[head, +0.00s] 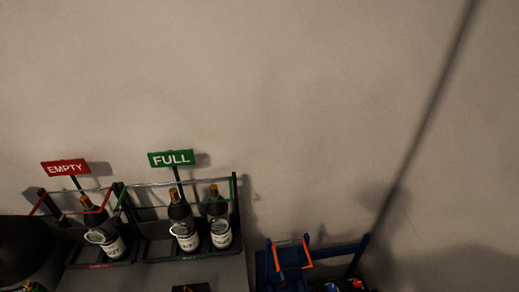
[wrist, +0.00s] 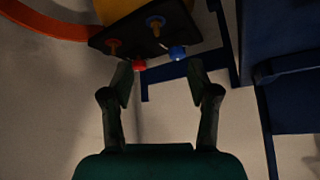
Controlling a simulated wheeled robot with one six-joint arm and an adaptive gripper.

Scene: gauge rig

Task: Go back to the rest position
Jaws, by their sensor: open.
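My gripper (wrist: 160,76) shows in the wrist view with its two dark fingers apart and nothing between them. Just beyond the fingertips is a dark plate (wrist: 128,41) with a red knob (wrist: 139,65) and a blue knob (wrist: 177,53). The fingertips look close to the knobs, but I cannot tell whether they touch anything. I do not make out my gripper in the head view.
The head view shows a blue frame (head: 351,247) with an orange bracket (head: 307,252) at the lower right. Two dark racks hold bottles under a red EMPTY sign (head: 65,168) and a green FULL sign (head: 171,158). An orange curved band (wrist: 45,25) crosses the wrist view's upper left.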

